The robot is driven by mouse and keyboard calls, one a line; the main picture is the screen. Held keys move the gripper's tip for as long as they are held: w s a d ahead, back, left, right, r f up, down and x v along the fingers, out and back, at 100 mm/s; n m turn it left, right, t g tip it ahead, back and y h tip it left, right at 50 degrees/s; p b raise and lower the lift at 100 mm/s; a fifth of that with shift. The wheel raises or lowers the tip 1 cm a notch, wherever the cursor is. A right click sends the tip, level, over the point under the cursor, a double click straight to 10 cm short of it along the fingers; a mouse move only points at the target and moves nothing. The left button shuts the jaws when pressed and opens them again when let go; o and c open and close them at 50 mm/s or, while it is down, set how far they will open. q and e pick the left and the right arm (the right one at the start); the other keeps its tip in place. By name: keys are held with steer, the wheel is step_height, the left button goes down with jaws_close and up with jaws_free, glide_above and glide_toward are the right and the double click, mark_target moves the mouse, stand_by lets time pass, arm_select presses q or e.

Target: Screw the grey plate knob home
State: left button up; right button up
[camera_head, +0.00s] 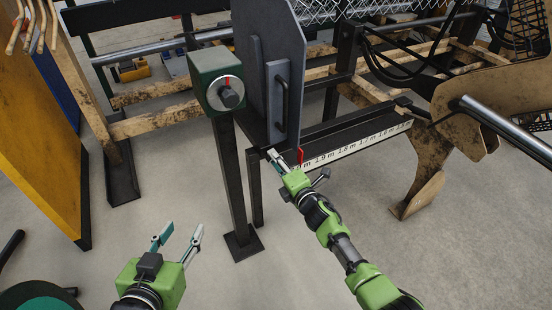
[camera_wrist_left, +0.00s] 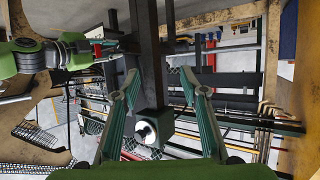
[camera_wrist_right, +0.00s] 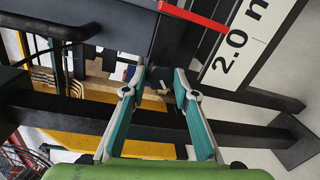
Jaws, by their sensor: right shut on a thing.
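The grey plate (camera_head: 266,62) stands upright in the middle of the head view, with a black bar handle (camera_head: 281,103) on its face. My right gripper (camera_head: 273,156) is at the plate's lower edge, above the left end of the measuring scale. It is shut on a small dark part, apparently the plate's knob; the fingers mostly hide it. The right wrist view shows the fingertips (camera_wrist_right: 160,74) close around this dark part. I cannot tell how deep the knob sits. My left gripper (camera_head: 179,236) is open and empty over the floor; its spread fingers show in the left wrist view (camera_wrist_left: 158,78).
A green box (camera_head: 214,70) with a dial and red pointer stands on a post left of the plate. The scale (camera_head: 350,146) runs right from the plate, with a red marker (camera_wrist_right: 195,17) near 2.0 m. A yellow panel (camera_head: 38,125) stands left. The front floor is open.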

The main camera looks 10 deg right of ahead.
arm_select(q)
steer(key=s+a+f+g+y+p, duration=0.2)
steer(key=s+a+f+g, duration=0.3)
steer(key=s+f, duration=0.4)
steer(key=w+d+r+t+h+b, duration=0.1)
steer(key=w+d+r, duration=0.2)
steer(key=w+r, duration=0.1)
steer(key=shift+w+d+t, duration=0.15)
steer(key=shift+w+t, duration=0.25)
steer(key=shift+w, duration=0.2)
arm_select(e)
steer(key=shift+d+f+m+y, duration=0.15)
steer(key=shift+m+y, duration=0.35)
steer(key=shift+m, duration=4.05)
steer(key=shift+a+f+m+y, duration=0.15)
steer(key=shift+m+y, duration=0.35)
steer(key=shift+m, duration=4.05)
steer(key=shift+d, duration=0.1)
steer(key=o, duration=1.1)
